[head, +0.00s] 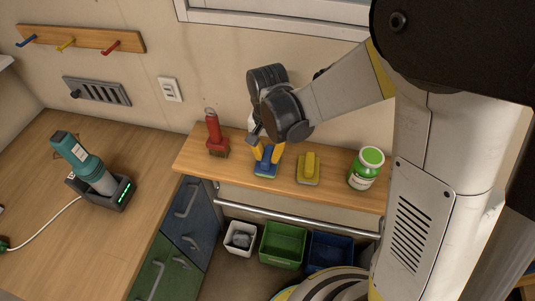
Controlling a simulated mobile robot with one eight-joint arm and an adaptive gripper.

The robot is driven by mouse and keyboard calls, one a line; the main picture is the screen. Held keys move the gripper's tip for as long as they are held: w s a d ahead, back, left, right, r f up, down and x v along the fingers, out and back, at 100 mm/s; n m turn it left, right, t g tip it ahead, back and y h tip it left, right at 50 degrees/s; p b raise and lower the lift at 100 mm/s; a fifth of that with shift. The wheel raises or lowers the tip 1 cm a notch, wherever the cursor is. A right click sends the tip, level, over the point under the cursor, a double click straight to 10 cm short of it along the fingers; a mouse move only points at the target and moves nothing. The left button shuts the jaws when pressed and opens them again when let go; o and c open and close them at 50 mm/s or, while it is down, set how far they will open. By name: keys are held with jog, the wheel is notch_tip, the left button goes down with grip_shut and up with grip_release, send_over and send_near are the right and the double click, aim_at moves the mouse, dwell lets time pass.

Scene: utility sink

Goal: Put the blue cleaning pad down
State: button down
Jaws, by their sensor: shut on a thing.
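The blue cleaning pad (265,170) is at the wooden shelf (332,192), between a red-topped bottle and a yellow pad. My gripper (266,153) points down over the pad, its yellow fingers shut on its upper part. The pad looks upright and close to the shelf top; I cannot tell whether its underside touches the wood. The wrist and fingers hide part of its upper side.
A red bottle (214,135) stands left of the pad; a yellow pad (308,168) and a green-lidded white jar (366,168) are on the right. A metal rail (290,214) runs below the shelf, above bins (283,245). A teal tool (80,160) sits on the left counter.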

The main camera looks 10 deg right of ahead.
aim_at(268, 154)
jog(key=shift+f, duration=0.2)
jog(key=c, duration=1.4)
grip_release()
jog(key=shift+r, duration=0.1)
notch_tip(268, 154, up, 12)
jog(key=p, duration=0.3)
jog(key=s+d+r+n+t, duration=0.1)
jog(key=s+d+r+t, duration=0.1)
jog(key=s+d+r, duration=0.1)
jog(key=s+d+r+n+t, duration=0.1)
jog(key=s+d+r+t, duration=0.1)
jog(key=s+d, duration=0.2)
jog(key=s+d+r+n+t, duration=0.2)
jog(key=s+d+r+t, duration=0.1)
jog(key=d, duration=0.3)
jog(key=shift+s+d+r, duration=0.25)
jog(key=shift+s+r, duration=0.05)
jog(key=shift+s, duration=0.05)
